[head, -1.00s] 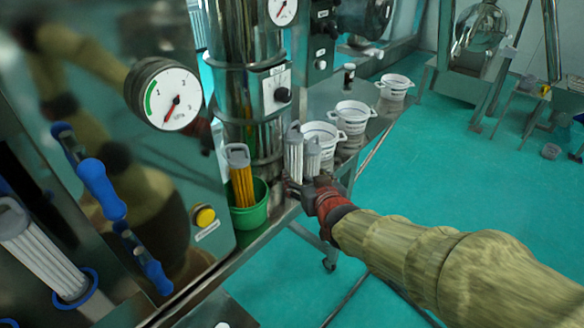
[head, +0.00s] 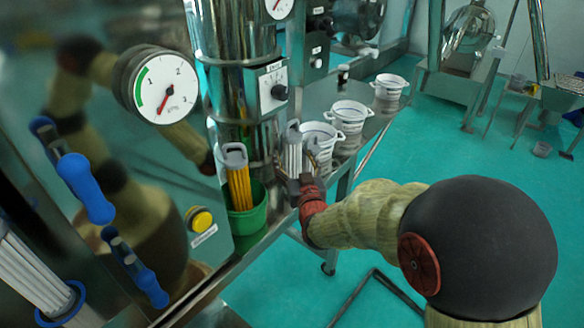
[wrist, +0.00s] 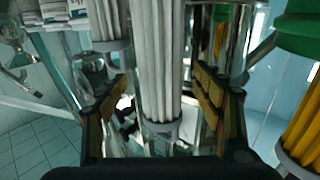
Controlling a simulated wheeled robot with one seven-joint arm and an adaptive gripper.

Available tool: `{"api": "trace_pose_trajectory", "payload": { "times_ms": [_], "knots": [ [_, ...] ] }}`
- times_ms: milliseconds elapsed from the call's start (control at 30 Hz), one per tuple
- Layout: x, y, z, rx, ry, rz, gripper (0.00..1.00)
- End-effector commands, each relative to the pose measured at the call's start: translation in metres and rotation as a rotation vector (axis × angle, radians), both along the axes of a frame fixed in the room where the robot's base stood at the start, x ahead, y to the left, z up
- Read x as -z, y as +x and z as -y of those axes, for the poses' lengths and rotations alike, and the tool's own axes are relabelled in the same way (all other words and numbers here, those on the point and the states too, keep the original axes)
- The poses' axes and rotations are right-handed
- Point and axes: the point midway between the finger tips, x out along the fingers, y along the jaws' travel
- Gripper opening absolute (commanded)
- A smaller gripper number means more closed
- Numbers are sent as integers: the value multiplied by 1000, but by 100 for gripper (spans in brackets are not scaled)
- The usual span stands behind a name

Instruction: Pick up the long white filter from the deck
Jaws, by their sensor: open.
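The long white filter (head: 293,150) stands upright on the metal deck, just right of the green bucket in the head view. In the wrist view its white pleated body (wrist: 155,60) runs between the two fingers, with its grey end cap low in the picture. My gripper (wrist: 162,88) is open, one finger on each side of the filter; I cannot tell whether either touches it. In the head view my gripper (head: 297,187) is at the filter's lower part and hides its base. A shorter white filter (head: 312,150) stands close on the right, partly hidden.
The green bucket (head: 246,215) with a yellow filter (head: 238,180) stands close on the left. Several white buckets (head: 350,118) line the deck behind. A steel column (head: 238,95) and a gauge panel (head: 165,88) rise at the left. Open floor lies right.

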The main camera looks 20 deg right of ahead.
Motion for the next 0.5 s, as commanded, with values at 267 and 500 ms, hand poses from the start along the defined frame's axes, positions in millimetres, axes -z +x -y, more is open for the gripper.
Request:
{"api": "trace_pose_trajectory", "payload": {
  "times_ms": [267, 500],
  "knots": [
    [0, 27, 0, 0, 0, -2, 67],
    [-1, 27, 0, 0, 0, -1, 65]
  ]
}}
